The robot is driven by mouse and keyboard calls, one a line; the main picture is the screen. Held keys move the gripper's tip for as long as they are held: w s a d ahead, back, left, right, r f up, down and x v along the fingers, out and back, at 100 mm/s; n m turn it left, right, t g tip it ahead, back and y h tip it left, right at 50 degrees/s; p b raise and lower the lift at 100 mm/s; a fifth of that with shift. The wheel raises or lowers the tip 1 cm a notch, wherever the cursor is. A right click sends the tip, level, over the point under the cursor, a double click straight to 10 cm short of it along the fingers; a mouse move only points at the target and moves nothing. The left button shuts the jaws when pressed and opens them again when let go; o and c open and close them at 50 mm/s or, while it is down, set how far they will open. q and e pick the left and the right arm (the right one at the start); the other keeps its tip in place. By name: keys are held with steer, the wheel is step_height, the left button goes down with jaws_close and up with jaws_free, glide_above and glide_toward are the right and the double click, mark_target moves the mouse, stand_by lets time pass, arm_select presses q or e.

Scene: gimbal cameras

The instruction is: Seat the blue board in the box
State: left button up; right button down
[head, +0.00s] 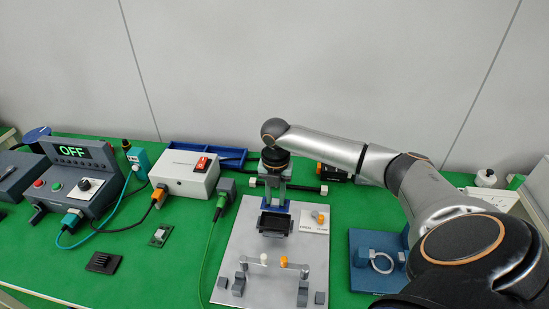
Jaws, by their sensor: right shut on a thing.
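My right gripper (276,200) reaches down from the arm that comes in from the right, over the back of the grey plate. It is shut on a blue piece, apparently the blue board (286,207), of which only a small part shows at the fingertips. A black open box (275,223) sits on the grey plate just in front of the fingertips. The board shows behind the box's rear edge; I cannot tell whether it touches the box. My left gripper is not in view.
The grey plate (240,243) also carries a bar with white and orange knobs (284,261). A white box with a red switch (184,173) and an OFF panel (75,177) stand left. A blue fixture with a ring (376,276) is right. A green cable runs beside the plate.

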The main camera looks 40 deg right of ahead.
steer(key=b, duration=0.3)
glide_above(275, 224)
steer(key=shift+f, duration=2.9)
steer(key=shift+p, duration=1.3)
steer(key=shift+f+b, duration=0.85)
steer(key=shift+f, duration=0.8)
steer(key=c, duration=0.6)
jaws_free()
steer(key=shift+r, duration=0.1)
